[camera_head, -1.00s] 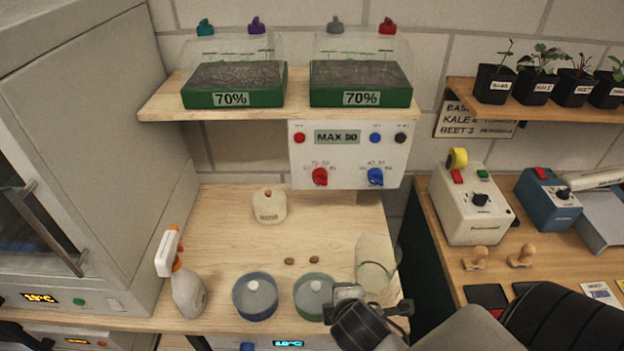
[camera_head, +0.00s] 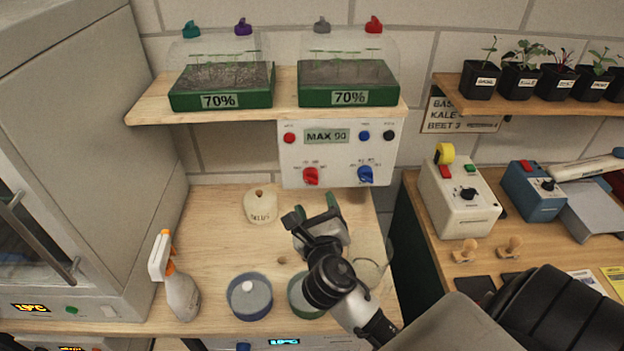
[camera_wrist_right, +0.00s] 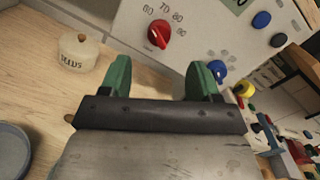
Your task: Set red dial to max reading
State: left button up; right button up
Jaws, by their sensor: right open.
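The red dial (camera_head: 311,176) is on the lower left of the white control panel (camera_head: 345,152) under the shelf. In the right wrist view the red dial (camera_wrist_right: 158,34) shows with numbers 60, 70, 80 and 90 around it. The panel display (camera_head: 327,136) reads "MAX 90". A blue dial (camera_head: 365,175) sits to its right. My right gripper (camera_head: 314,208) is open and empty, below and in front of the panel, apart from the dial. Its green fingertips (camera_wrist_right: 160,78) stand apart, with the red dial beyond the gap. My left gripper is not in view.
A seed pot (camera_head: 260,207) stands left of my right gripper. A spray bottle (camera_head: 178,285), a blue-rimmed bowl (camera_head: 249,296) and a clear jug (camera_head: 370,270) are on the bench. The shelf (camera_head: 290,112) with two green trays overhangs the panel.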

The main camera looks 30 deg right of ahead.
aim_at(312, 182)
jog(key=p+x, duration=0.1)
jog(key=x, duration=0.7)
jog(key=shift+w, duration=0.1)
jog(key=c, duration=0.9)
